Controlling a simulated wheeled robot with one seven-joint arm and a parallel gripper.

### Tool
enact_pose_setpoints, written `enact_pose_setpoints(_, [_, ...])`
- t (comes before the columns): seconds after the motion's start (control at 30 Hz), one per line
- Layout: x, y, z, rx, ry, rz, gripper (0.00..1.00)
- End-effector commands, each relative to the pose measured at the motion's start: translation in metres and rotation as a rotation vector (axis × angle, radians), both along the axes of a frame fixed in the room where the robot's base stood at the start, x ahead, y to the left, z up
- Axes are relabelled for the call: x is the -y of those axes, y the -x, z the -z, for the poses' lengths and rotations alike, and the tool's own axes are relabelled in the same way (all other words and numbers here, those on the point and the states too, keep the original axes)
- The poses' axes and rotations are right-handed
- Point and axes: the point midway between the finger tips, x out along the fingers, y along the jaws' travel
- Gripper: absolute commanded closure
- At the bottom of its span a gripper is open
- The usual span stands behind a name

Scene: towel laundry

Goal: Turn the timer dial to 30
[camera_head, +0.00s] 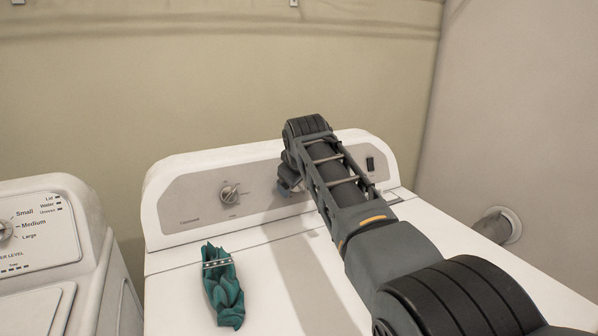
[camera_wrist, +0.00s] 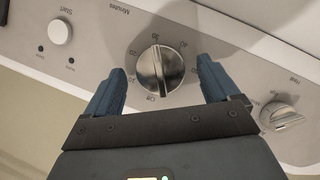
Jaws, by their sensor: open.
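The timer dial (camera_wrist: 160,70) is a round silver knob on the dryer's grey control panel, with the word Minutes and numbers around it in the wrist view. Its raised grip ridge runs roughly up and down in that picture; which mark it points to is too small to tell. My gripper (camera_wrist: 160,86) is open, with one blue finger on each side of the dial. Both fingers look apart from it, though the depth is hard to judge. In the head view my gripper (camera_head: 288,188) is at the panel, and my arm hides the dial.
The heat knob (camera_wrist: 281,116) is close beside the right finger in the wrist view; it also shows in the head view (camera_head: 229,193). A start button (camera_wrist: 60,32) is at the left. A teal towel (camera_head: 224,287) lies on the dryer top (camera_head: 270,290). A washer (camera_head: 50,250) stands left.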

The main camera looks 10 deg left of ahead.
Motion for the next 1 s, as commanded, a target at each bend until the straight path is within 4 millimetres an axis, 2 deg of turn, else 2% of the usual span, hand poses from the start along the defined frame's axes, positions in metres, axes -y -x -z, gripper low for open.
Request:
enact_pose_setpoints(0.53, [0.011, 0.040, -0.044, 0.001, 0.000, 0.000, 0.11])
enact_pose_setpoints(1.0, [0.013, 0.046, -0.050, 0.000, -0.001, 0.001, 0.11])
